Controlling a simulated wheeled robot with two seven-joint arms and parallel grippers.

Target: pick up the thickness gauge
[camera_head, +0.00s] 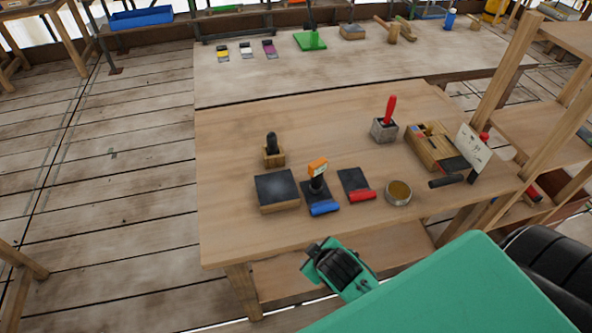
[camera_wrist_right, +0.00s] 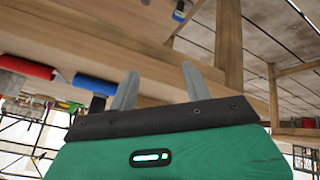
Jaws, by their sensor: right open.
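An upright tool with an orange top and a dark body (camera_head: 318,174), which looks like the thickness gauge, stands on the wooden worktable (camera_head: 235,225). It is just behind a blue-handled black tool (camera_head: 322,207) and right of a dark-topped block (camera_head: 277,188). My right gripper (camera_head: 310,252) is in front of the table's near edge, apart from the gauge. In the right wrist view its two grey fingers (camera_wrist_right: 160,82) are spread with nothing between them. I cannot make out the gauge in that view. My left gripper is not in view.
A red-handled black tool (camera_head: 356,186) and a round tin (camera_head: 398,193) stand right of the gauge. A wooden box (camera_head: 431,150) and a red-handled tool in a block (camera_head: 385,128) are farther right. The table's left front is bare.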

